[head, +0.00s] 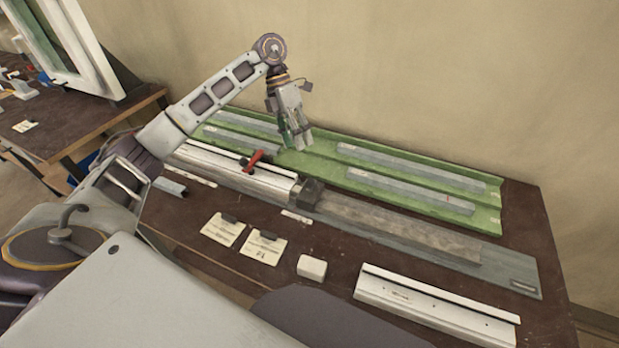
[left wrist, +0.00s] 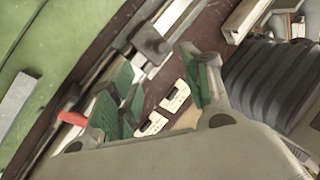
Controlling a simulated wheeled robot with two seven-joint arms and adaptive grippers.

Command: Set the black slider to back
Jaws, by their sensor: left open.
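The black slider looks to be the dark block (head: 308,193) at the middle of the long grey rail fixture (head: 500,268) on the bench. A dark block also shows at the top of the left wrist view (left wrist: 150,42). A red handle (head: 256,159) sits on the white profile left of the block, and it also shows in the left wrist view (left wrist: 72,118). My left gripper (head: 298,140) is open and empty, pointing down over the green tray behind the rail, apart from the block. Its green-padded fingers show in the left wrist view (left wrist: 163,85). My right gripper is out of view.
A green tray (head: 488,222) with grey strips lies along the back near the wall. Two paper cards (head: 262,247), a small white block (head: 312,267) and a white profile piece (head: 435,303) lie in front of the rail. Bare dark bench shows between them.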

